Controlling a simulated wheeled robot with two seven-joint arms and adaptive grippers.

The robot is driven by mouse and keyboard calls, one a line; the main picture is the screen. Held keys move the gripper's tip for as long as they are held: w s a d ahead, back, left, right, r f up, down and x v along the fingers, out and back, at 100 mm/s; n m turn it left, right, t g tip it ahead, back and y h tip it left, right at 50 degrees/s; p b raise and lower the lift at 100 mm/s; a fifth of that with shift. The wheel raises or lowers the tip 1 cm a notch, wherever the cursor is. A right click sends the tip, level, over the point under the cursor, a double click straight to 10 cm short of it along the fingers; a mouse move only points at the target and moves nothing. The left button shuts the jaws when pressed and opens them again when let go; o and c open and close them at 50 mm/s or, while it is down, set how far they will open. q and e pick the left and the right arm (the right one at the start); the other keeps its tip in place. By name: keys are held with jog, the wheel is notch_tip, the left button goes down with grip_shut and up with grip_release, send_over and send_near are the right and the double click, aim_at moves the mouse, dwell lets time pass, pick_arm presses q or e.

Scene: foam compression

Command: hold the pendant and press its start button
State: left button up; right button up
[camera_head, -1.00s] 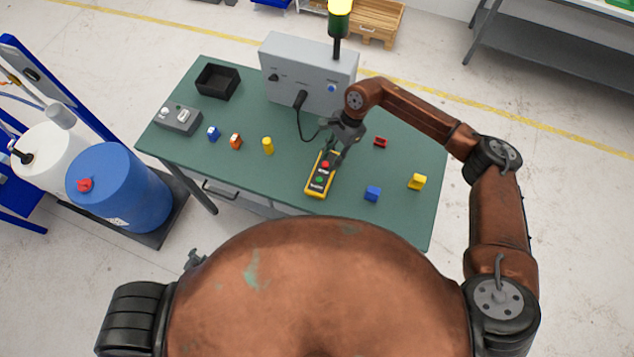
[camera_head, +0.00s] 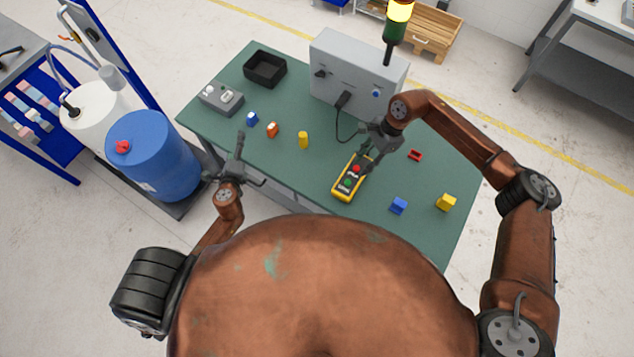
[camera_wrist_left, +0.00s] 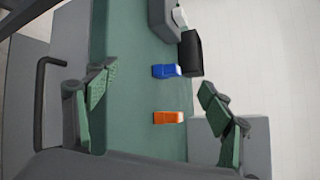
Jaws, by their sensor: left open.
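The pendant (camera_head: 346,187) is a yellow handheld box with a dark face, a red button (camera_head: 356,169) and a green button (camera_head: 348,182). It is at the middle front of the green table. My right gripper (camera_head: 367,161) is at the pendant's far end, with its fingers close against it. Whether they grip it cannot be made out. My left gripper (camera_head: 251,160) is open and empty, off the table's front left edge and well apart from the pendant. Its spread fingers also show in the left wrist view (camera_wrist_left: 157,105), where the pendant is not seen.
On the green table (camera_head: 270,180) are a grey control box (camera_head: 335,65) with a cable, a black bin (camera_head: 265,68), a small grey switch box (camera_head: 220,97) and several small coloured blocks. A blue drum (camera_head: 150,155) stands left. Table between left gripper and pendant is mostly clear.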

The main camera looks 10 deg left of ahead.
pick_arm(q)
jog(key=w+d+r+m+t+h, duration=0.1)
jog(key=w+d+m+h, duration=0.15)
jog(key=d, duration=0.45)
jog(key=w+d+r+m+h, duration=0.1)
jog(key=d+r+m, duration=0.15)
jog(key=d, duration=0.55)
jog(key=m+h, duration=0.4)
jog(key=m, duration=0.5)
send_near(352, 177)
jog(key=shift+g+y, duration=0.25)
jog(key=shift+g, duration=0.05)
jog(key=w+a, duration=0.5)
jog(key=w, duration=0.1)
jog(key=w+a+r, duration=0.1)
jog(key=w+a, duration=0.2)
jog(key=shift+w+a, duration=0.2)
jog(key=shift+a, duration=0.1)
jog(key=s+d+m, duration=0.1)
jog(key=d, duration=0.2)
jog(key=s+d+f+m+h, duration=0.1)
jog(key=s+d+m, duration=0.1)
jog(key=d, duration=0.1)
jog(key=s+d+m+g, duration=0.1)
jog(key=d+m, duration=0.1)
jog(key=shift+s+d+f+h, duration=0.3)
jog(key=shift+d+h, duration=0.1)
jog(key=shift+x, duration=3.75)
jog(key=shift+c, duration=0.7)
